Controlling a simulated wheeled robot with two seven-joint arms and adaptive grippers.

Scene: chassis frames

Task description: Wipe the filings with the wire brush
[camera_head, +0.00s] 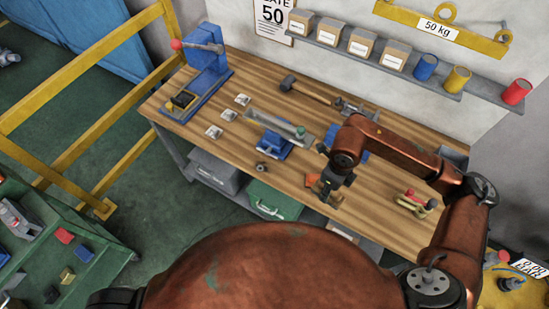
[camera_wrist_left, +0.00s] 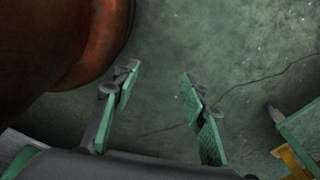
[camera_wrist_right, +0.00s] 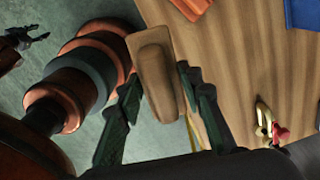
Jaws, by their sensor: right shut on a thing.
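My right gripper (camera_wrist_right: 155,110) is shut on the wire brush (camera_wrist_right: 155,72), whose brown wooden body shows between its fingers in the right wrist view. In the head view the right gripper (camera_head: 330,188) is over the front of the workbench; the brush is small and partly hidden there, and its bristles cannot be made out. Several small pale patches, seemingly the filings, lie left of the blue vise, such as one patch (camera_head: 242,99) and another patch (camera_head: 214,131). My left gripper (camera_wrist_left: 160,100) is open and empty above the green floor.
The wooden workbench (camera_head: 385,185) carries a blue press (camera_head: 207,55), a blue vise (camera_head: 276,143), a hammer (camera_head: 305,90) and a red-handled clamp (camera_head: 415,200). An orange piece (camera_head: 312,181) lies by the right gripper. A yellow rail (camera_head: 75,80) stands left.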

